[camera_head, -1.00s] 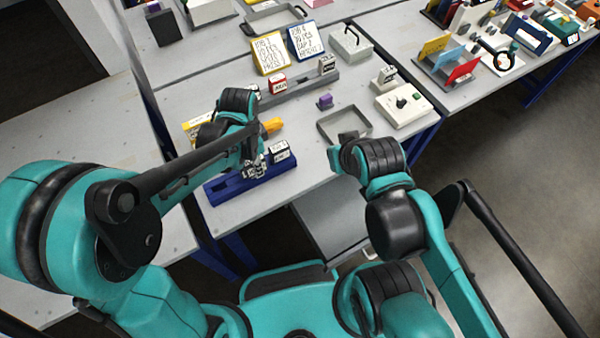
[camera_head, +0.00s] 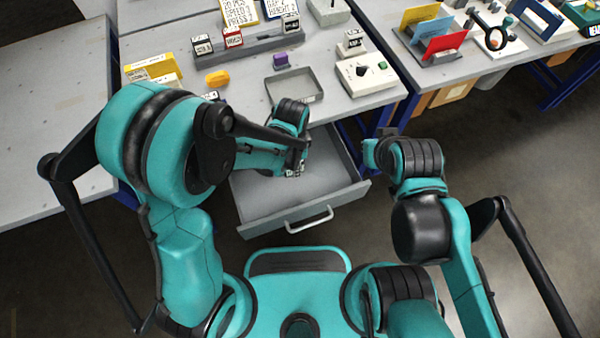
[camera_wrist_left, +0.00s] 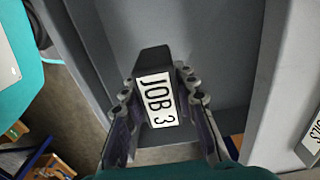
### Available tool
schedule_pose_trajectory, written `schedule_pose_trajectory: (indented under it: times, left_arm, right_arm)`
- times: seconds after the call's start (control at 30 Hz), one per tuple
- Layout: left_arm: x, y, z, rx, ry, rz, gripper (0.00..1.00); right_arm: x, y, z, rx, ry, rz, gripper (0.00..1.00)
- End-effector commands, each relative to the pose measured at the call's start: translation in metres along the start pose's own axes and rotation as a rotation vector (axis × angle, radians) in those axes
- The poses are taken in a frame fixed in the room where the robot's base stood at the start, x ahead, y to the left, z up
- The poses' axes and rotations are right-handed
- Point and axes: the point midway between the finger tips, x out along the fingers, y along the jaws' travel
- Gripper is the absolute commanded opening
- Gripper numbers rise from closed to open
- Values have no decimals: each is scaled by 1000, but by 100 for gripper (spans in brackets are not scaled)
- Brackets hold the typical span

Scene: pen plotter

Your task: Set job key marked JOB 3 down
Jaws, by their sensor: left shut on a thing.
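The job key marked JOB 3 (camera_wrist_left: 158,100) is a dark block with a white label, seen in the left wrist view. My left gripper (camera_wrist_left: 165,115) is shut on it, one finger on each side. In the head view my left gripper (camera_head: 297,170) is over the open grey drawer (camera_head: 262,205), and the key is hardly visible there. The drawer's grey inside also fills much of the left wrist view (camera_wrist_left: 215,35). I cannot tell whether the key touches the drawer floor. My right arm's wrist (camera_head: 372,152) is right of the drawer; its fingers are hidden.
On the table above the drawer are an empty grey tray (camera_head: 270,94), a purple block (camera_head: 280,61), a yellow piece (camera_head: 217,77) and a white dial box (camera_head: 348,84). A grey rack (camera_head: 262,46) holds several labelled blocks behind them. My left arm covers the table's front left.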

Motion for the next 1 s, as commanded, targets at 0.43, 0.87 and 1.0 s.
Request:
schedule_pose_trajectory:
  times: [0.43, 0.87, 1.0]
  left_arm:
    - [63, 0, 0, 0, 0, 0, 2]
    - [81, 0, 0, 0, 0, 0, 2]
    - [83, 0, 0, 0, 0, 0, 44]
  right_arm:
    - [26, 0, 19, 0, 0, 0, 0]
    - [32, 0, 23, 0, 0, 0, 0]
    - [32, 0, 23, 0, 0, 0, 0]
